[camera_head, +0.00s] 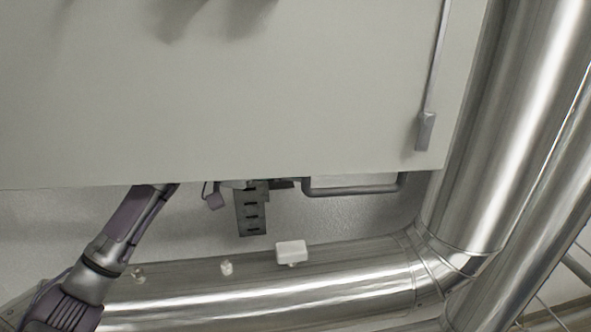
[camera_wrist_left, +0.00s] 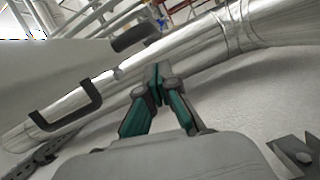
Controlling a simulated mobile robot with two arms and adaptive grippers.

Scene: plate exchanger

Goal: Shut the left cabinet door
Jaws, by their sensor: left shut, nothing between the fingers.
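A large pale grey-green cabinet panel (camera_head: 230,100), seemingly the door, fills the upper part of the head view. It has a long grey bar handle (camera_head: 430,85) near its right edge. My left arm rises from the lower left and passes behind the panel's lower edge, so its gripper is hidden there. In the left wrist view my left gripper (camera_wrist_left: 157,78) has its teal fingers together, with nothing between them. A pale panel (camera_wrist_left: 50,75) with a dark U-shaped handle (camera_wrist_left: 65,105) lies left of the fingers. I cannot tell whether the gripper touches it. My right gripper is not in view.
A thick shiny pipe (camera_head: 270,295) runs along the bottom and bends up at the right. A small white box (camera_head: 291,251) sits on it. A slotted grey bracket (camera_head: 252,210) and a grey U-shaped bar (camera_head: 350,190) show below the panel against a pale wall.

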